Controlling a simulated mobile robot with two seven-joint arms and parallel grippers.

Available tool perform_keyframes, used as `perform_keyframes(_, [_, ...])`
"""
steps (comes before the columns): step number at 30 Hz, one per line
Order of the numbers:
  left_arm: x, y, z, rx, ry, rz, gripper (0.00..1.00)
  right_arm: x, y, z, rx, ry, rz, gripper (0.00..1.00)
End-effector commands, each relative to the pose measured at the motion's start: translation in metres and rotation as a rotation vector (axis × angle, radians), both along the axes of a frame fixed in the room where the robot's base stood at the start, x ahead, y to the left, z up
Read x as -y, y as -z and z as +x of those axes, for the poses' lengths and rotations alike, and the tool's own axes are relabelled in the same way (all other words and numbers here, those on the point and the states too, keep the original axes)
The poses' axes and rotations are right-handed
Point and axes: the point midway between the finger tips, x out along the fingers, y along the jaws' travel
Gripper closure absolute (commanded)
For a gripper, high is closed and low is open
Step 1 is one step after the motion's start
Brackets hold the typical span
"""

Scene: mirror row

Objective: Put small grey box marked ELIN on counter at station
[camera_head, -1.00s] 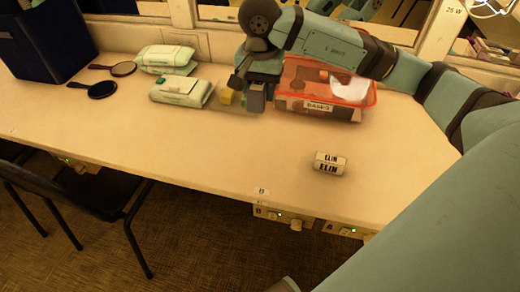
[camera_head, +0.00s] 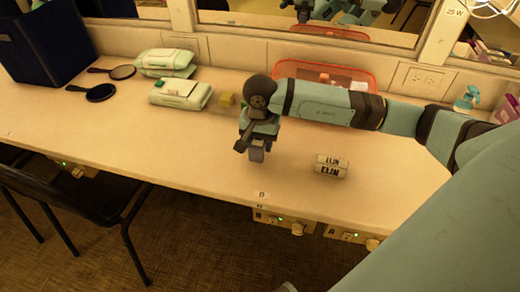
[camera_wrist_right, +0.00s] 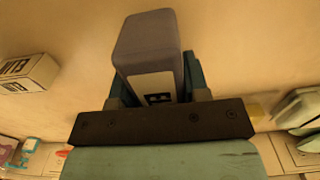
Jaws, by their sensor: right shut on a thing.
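My right gripper (camera_head: 258,141) is shut on a small grey box (camera_head: 256,155) and holds it over the front part of the counter (camera_head: 190,160). In the right wrist view the grey box (camera_wrist_right: 147,42) sits between the fingers; its white label has a dark mark, mostly hidden by the gripper. A pale box marked ELIN (camera_head: 330,167) lies on the counter to the right of the gripper, apart from it. It also shows at the left of the right wrist view (camera_wrist_right: 27,72). My left gripper is not in view.
A red clear-sided bin (camera_head: 345,75) stands at the back, partly behind my arm. A yellow block (camera_head: 227,99), two wipes packs (camera_head: 181,94), two hand mirrors (camera_head: 100,92) and a dark blue bin (camera_head: 40,45) are left. The front middle of the counter is clear.

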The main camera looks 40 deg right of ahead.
Motion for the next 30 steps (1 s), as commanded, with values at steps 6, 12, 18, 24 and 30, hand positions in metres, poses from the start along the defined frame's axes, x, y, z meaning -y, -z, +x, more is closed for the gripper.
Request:
perform_keyframes(6, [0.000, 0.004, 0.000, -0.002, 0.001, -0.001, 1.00, 0.000, 0.031, -0.001, -0.002, 0.001, -0.001, 0.84])
perform_keyframes(12, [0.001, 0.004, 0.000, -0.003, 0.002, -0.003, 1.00, 0.000, 0.031, 0.000, -0.001, 0.000, -0.001, 0.84])
perform_keyframes(18, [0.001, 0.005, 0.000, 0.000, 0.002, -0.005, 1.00, 0.000, 0.034, 0.000, -0.002, 0.000, -0.001, 0.48])
perform_keyframes(24, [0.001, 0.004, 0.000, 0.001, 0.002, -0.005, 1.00, 0.000, 0.033, 0.000, -0.002, 0.000, -0.001, 0.32])
perform_keyframes(30, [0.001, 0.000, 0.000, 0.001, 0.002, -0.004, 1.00, 0.000, 0.030, 0.000, -0.001, 0.000, 0.000, 0.32])
